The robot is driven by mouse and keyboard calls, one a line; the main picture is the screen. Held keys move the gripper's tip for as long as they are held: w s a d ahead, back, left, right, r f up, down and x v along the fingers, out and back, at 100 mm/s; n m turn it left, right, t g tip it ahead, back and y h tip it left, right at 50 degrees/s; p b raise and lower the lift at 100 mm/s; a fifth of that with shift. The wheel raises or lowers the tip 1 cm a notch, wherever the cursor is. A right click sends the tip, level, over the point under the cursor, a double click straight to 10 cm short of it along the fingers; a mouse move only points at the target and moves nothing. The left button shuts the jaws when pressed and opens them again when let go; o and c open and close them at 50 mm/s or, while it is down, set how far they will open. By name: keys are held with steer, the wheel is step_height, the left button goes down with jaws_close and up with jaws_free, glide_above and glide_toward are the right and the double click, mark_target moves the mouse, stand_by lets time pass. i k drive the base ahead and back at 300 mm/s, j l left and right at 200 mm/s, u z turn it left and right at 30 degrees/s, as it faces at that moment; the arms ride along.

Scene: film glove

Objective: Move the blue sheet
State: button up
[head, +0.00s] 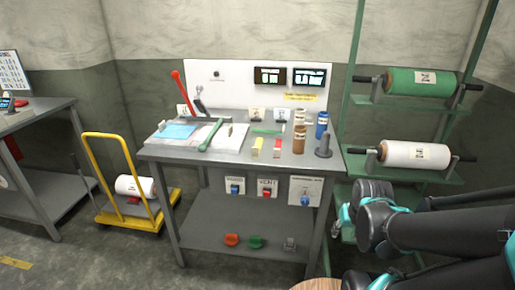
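The blue sheet (178,131) lies flat at the left of the grey workbench (165,152). It is on a pale sheet or board beside a green-handled bar (211,135). A small dark item seems to lie at its upper left corner; it is too small to identify. Black and teal links of my arm fill the lower right of the head view, in front of the roll rack and well apart from the blue sheet. I cannot make out my gripper's fingers among them.
Brown and blue cylinders (322,124), a grey cone-like piece (324,146) and small blocks stand on the bench's right half. A red lever (179,88) rises at its back left. A green rack (400,101) holds rolls at right; a yellow cart (117,217) stands at left.

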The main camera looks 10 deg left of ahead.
mark_target(170, 131)
steer(key=u, duration=1.25)
